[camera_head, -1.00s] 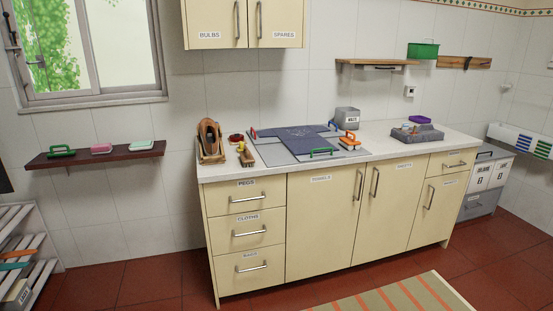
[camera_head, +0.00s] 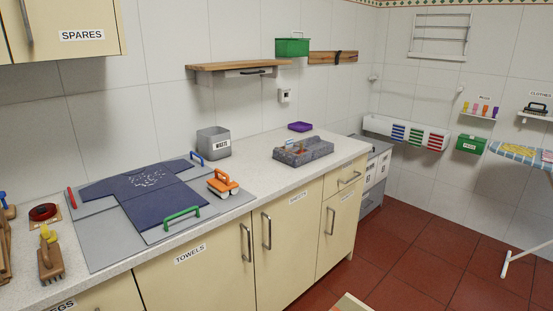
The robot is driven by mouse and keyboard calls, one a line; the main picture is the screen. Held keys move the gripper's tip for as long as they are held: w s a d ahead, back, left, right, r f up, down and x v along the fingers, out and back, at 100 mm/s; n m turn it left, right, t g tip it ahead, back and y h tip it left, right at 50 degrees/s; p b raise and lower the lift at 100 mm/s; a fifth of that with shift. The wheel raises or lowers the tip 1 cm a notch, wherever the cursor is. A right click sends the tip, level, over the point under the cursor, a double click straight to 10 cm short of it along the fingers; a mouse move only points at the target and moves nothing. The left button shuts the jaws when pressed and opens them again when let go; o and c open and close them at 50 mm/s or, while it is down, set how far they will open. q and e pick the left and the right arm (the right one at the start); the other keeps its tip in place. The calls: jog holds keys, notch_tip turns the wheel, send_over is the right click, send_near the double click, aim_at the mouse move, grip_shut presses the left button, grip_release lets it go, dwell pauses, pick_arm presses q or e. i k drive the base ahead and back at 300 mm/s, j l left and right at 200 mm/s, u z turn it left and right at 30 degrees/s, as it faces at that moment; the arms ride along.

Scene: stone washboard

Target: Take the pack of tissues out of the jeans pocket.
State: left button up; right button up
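I see no jeans and no pack of tissues that I can make out. A dark blue garment (camera_head: 150,190) lies flat on the counter; its outline looks like a shirt with a pale print near the top. It lies on a grey board (camera_head: 100,240) with red, blue and green handles. Neither of my grippers is in view.
Red floor (camera_head: 410,250) is clear at right; an ironing board (camera_head: 525,158) stands beyond.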

aim_at(289, 143)
jog(key=i+l, duration=0.1)
jog(key=i, duration=0.3)
jog(key=i+l, duration=0.35)
jog(key=l, duration=0.15)
jog(key=i+l+z, duration=0.15)
jog(key=i+l, duration=0.15)
jog(key=l, duration=0.25)
